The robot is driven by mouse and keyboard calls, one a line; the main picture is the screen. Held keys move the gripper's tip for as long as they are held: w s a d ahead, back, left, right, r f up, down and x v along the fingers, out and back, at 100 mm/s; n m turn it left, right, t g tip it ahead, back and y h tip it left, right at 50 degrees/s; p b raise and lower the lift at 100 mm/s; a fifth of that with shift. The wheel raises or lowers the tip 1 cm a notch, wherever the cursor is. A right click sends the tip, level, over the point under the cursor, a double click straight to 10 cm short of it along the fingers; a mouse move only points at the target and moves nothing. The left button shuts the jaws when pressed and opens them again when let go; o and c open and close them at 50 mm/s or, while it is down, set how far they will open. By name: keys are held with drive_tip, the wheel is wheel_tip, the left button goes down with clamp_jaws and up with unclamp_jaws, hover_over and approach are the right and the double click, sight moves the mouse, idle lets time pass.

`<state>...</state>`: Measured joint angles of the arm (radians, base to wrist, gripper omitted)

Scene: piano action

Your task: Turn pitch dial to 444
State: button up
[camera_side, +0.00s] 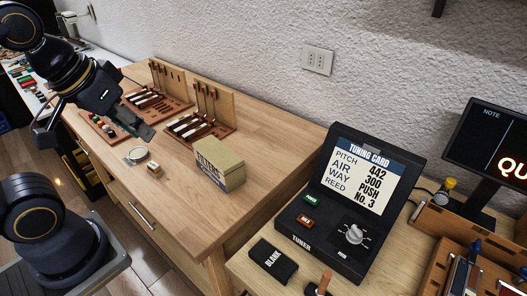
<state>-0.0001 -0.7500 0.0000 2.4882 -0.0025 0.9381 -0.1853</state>
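The pitch dial appears to be the pale round knob (354,234) on the black tuner box (303,239) at the lower right. Small marks surround it, but its setting is too small to read. The tuning card (362,178) in the raised lid reads PITCH 442, AIR 300, WAY PUSH, REED No. 3. My gripper (140,126) is at the upper left, over the wooden bench and far from the dial. Its fingers blend with the dark parts behind, so I cannot tell whether it is open or shut.
A green button (312,198) and a red button (305,221) sit left of the dial. A black BLANK box (273,261) stands in front of the tuner. A cardboard box (220,169) and tool racks (226,108) stand on the bench. A monitor (492,140) is at right.

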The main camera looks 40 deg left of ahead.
drive_tip(key=o, duration=0.3)
drive_tip(key=w+r+n, duration=0.1)
drive_tip(key=r, duration=0.1)
drive_tip(key=w+r+n, duration=0.1)
drive_tip(key=r, duration=0.1)
drive_tip(key=w+r+n, duration=0.1)
drive_tip(key=r+n, duration=0.1)
drive_tip(key=shift+w+d+r, duration=0.1)
drive_tip(key=shift+d+r, duration=0.1)
drive_tip(key=shift+r, duration=0.15)
drive_tip(key=o, duration=0.4)
drive_tip(key=w+r+n, duration=0.1)
drive_tip(key=w, duration=0.1)
drive_tip(key=w+d+r+n, duration=0.1)
drive_tip(key=w+r, duration=0.1)
drive_tip(key=w+d+r+n+h, duration=0.1)
drive_tip(key=r, duration=0.1)
drive_tip(key=shift+w+d, duration=0.1)
drive_tip(key=shift+w, duration=0.3)
drive_tip(key=shift+c, duration=0.2)
drive_tip(key=w+d+r+n+g, duration=0.1)
drive_tip(key=w+d+r+n, duration=0.15)
drive_tip(key=w+d, duration=0.4)
drive_tip(key=g+y, duration=0.1)
drive_tip(key=g, duration=0.3)
hover_over(356, 229)
wheel_tip(356, 229, down, 23)
wheel_tip(356, 229, down, 16)
drive_tip(key=shift+f, duration=0.2)
